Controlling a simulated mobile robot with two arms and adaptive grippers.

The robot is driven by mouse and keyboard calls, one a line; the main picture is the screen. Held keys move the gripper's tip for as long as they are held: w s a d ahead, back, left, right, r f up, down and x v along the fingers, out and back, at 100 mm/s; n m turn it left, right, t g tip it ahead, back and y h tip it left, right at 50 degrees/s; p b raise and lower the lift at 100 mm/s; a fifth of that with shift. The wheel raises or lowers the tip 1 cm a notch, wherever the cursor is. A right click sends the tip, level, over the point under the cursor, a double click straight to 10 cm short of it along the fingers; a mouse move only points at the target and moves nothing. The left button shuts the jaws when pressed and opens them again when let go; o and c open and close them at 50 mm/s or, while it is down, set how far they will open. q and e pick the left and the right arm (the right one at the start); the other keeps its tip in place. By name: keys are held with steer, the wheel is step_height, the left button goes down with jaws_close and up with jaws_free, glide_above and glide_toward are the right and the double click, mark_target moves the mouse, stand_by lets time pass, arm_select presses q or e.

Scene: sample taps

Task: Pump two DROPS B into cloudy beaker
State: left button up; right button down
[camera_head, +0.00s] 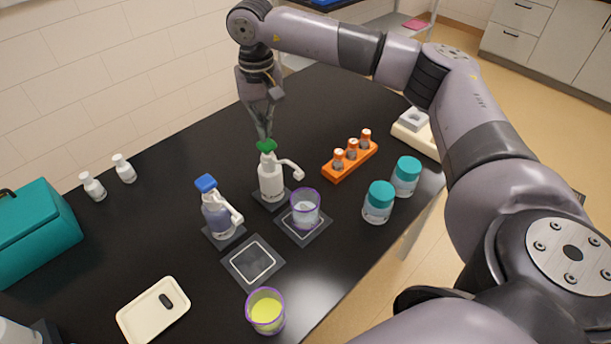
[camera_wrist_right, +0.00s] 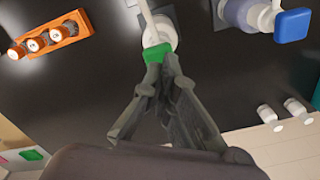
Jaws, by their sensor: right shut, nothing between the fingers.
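A white pump bottle with a green top (camera_head: 267,146) stands on a dark pad in the head view. A second pump bottle with a blue top (camera_head: 206,184) stands to its left. A purple-rimmed beaker with cloudy pale liquid (camera_head: 305,212) stands on a square pad under the green pump's spout. A purple-rimmed beaker with yellow liquid (camera_head: 266,312) stands near the front edge. My right gripper (camera_head: 266,134) is shut and empty, pointing down, with its fingertips at the green top. The right wrist view shows the fingertips (camera_wrist_right: 160,72) beside the green top (camera_wrist_right: 157,53). My left gripper is not in view.
An empty square pad (camera_head: 252,263) lies in front of the blue pump. An orange rack (camera_head: 350,160) with vials and two teal-lidded jars (camera_head: 378,203) stand to the right. A cream tray (camera_head: 153,312), a teal case (camera_head: 35,230) and two small white bottles (camera_head: 93,187) are left.

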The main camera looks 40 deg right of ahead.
step_height(320, 180, up, 6)
steer(key=p, duration=0.3)
steer(key=shift+f, duration=0.15)
stand_by(0.5)
